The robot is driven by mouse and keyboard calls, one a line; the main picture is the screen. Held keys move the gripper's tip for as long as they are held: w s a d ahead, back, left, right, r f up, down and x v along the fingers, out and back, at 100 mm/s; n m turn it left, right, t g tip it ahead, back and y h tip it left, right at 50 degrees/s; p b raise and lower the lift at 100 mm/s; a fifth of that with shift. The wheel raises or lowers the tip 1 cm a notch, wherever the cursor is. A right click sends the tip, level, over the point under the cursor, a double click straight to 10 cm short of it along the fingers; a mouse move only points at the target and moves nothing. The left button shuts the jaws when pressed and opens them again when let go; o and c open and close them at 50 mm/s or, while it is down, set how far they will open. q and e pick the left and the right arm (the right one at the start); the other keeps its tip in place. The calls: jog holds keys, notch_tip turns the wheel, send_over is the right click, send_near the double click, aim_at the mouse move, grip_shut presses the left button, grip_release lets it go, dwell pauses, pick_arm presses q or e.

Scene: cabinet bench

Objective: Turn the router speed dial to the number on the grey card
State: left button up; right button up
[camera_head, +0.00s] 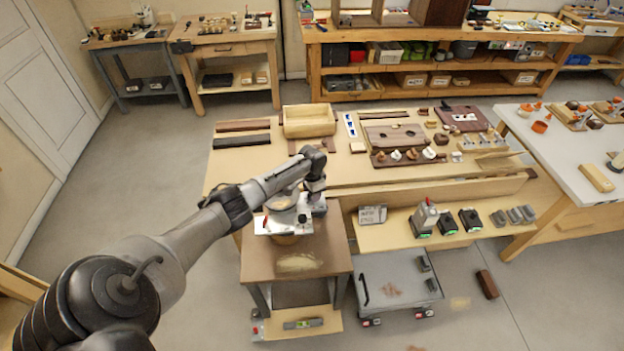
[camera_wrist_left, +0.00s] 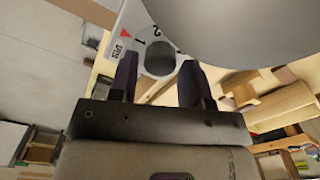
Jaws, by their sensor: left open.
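The router (camera_head: 287,214) stands on a small brown-topped stand, with a white plate under its round body. In the left wrist view the dark round speed dial (camera_wrist_left: 159,58) sits on a white plate (camera_wrist_left: 133,22) with a red triangle and the digits 1 and 2 visible; other marks are hidden by the large grey body. My left gripper (camera_wrist_left: 158,68) is open, one finger on each side of the dial; contact cannot be told. In the head view this gripper (camera_head: 318,205) is at the router's right side.
The workbench (camera_head: 235,170) behind holds a wooden box (camera_head: 308,121), boards and small parts. Several chargers or batteries (camera_head: 447,222) stand on the shelf right of the card. A grey cart (camera_head: 398,283) is at front right. Floor is open at left.

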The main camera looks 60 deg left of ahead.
pick_arm(q)
notch_tip(320, 180, up, 13)
jog(key=shift+f, duration=0.2)
dwell(0.7)
